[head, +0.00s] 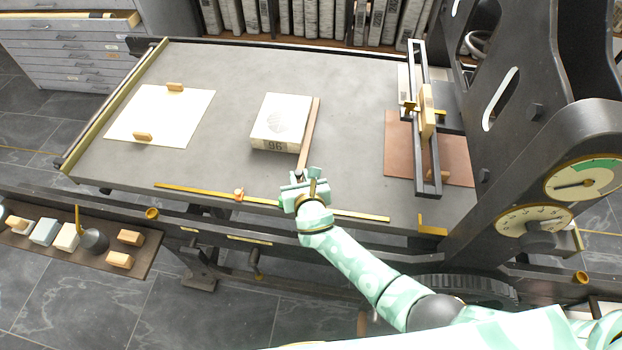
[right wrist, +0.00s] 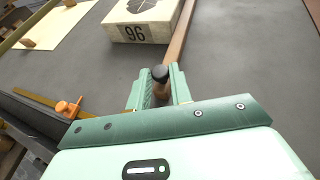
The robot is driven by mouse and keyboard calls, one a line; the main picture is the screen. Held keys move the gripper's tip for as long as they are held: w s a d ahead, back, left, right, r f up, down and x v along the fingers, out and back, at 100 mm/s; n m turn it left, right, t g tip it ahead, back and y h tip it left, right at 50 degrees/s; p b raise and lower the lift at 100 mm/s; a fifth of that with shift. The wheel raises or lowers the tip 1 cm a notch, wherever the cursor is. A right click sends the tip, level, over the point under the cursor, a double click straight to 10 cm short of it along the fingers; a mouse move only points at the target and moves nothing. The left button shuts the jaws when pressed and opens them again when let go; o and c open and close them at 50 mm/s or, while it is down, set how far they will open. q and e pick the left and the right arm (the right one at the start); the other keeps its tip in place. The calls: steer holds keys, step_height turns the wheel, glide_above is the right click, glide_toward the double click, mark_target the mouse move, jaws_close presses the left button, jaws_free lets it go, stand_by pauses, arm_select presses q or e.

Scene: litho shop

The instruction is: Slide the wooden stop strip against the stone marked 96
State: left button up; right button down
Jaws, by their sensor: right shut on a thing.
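The stone marked 96 (head: 282,121) is a pale block lying on the grey press bed, its number on the near face. It also shows at the top of the right wrist view (right wrist: 141,28). The wooden stop strip (head: 309,133) is a long thin brown bar along the stone's right side. It shows in the right wrist view (right wrist: 180,38) too. At its far end it lies close to the stone; I cannot tell whether they touch. My right gripper (head: 305,181) is at the strip's near end, shut on its dark-topped knob (right wrist: 160,77). My left gripper is not in view.
A paper sheet (head: 161,115) with two wooden blocks lies left on the bed (head: 226,78). A brass rule (head: 208,194) with an orange slider runs along the near edge. A black frame (head: 421,150) stands over a brown plate (head: 457,160) at right. A side shelf (head: 132,273) holds small blocks.

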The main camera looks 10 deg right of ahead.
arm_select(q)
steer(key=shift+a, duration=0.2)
arm_select(e)
steer(key=shift+a, duration=0.15)
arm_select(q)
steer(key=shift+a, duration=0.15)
arm_select(e)
steer(key=c, duration=1.3)
jaws_free()
steer(key=p+v, duration=0.1)
steer(key=v, duration=0.1)
steer(key=p+v, duration=0.2)
steer(key=v, duration=0.1)
steer(key=p+v, duration=0.1)
steer(key=v, duration=0.2)
steer(key=shift+w+r, duration=0.1)
steer(key=shift+r, duration=0.2)
arm_select(q)
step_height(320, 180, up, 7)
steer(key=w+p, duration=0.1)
steer(key=p, duration=0.1)
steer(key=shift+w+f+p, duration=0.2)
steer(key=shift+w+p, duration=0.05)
steer(key=shift+p, duration=0.1)
arm_select(e)
steer(key=v, duration=0.8)
steer(key=shift+f, duration=0.15)
